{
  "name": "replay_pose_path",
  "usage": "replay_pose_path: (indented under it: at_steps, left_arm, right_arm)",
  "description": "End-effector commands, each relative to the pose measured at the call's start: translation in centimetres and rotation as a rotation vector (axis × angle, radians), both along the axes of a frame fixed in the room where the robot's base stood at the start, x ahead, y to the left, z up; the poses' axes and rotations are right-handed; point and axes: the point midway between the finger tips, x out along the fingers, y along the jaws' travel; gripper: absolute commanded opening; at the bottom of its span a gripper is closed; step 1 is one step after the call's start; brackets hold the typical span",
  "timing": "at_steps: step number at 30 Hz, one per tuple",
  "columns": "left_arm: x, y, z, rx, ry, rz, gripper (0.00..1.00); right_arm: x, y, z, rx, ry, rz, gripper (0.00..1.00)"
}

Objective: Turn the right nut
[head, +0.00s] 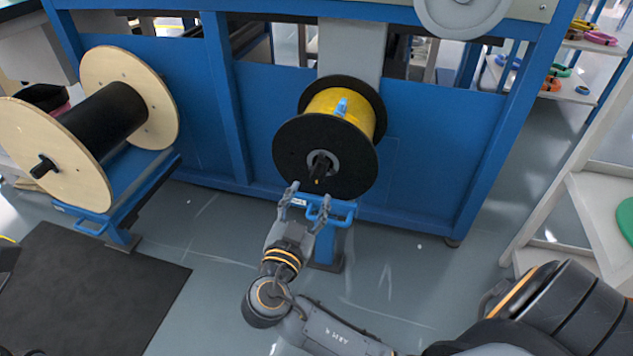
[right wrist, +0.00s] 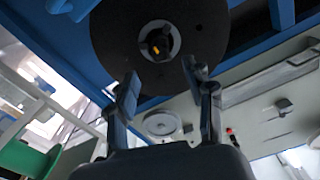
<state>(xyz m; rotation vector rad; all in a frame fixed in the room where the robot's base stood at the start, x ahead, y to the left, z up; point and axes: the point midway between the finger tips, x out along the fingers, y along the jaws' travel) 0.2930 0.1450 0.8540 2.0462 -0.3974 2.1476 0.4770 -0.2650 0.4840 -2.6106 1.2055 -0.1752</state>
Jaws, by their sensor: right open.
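The right spool (head: 352,104) holds yellow cable between two black flanges and sits on the blue machine. A dark nut (head: 318,173) sits at the centre of its near flange, inside a grey ring. In the right wrist view the nut (right wrist: 157,43) shows above the fingers, with a small yellow mark. My right gripper (head: 307,200) is open and empty, just below and in front of the nut, apart from it. Its two spread fingers (right wrist: 161,85) show in the right wrist view, with the black flange beyond. My left gripper is not in view.
A wooden spool (head: 108,66) with black cable stands on a blue stand at the left. A blue support (head: 335,235) stands under the right spool, close to my right gripper. A dark mat (head: 90,300) lies at lower left. White shelves (head: 590,200) stand at the right.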

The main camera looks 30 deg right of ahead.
Motion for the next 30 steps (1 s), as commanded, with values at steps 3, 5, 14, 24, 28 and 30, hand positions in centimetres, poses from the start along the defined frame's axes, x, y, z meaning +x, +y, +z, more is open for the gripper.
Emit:
replay_pose_path:
  at_steps: [3,5,14,24,28,30]
  left_arm:
    - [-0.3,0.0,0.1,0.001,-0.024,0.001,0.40]
    - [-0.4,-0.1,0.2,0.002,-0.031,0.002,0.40]
    - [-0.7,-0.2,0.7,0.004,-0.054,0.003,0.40]
    - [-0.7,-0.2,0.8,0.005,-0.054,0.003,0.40]
    - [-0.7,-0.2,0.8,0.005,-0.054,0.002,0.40]
    - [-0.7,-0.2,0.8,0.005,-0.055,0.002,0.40]
  right_arm:
    - [1.7,-1.9,-0.1,-0.005,-0.003,0.000,0.52]
    - [2.3,-2.7,-0.1,-0.003,-0.002,-0.001,0.52]
    - [4.1,-4.7,0.0,0.000,0.000,0.001,0.52]
    - [4.1,-4.8,0.0,0.000,0.001,0.001,0.40]
    - [4.1,-4.8,0.0,0.000,0.001,0.001,0.14]
    - [4.1,-4.8,0.0,0.000,0.001,0.001,0.00]
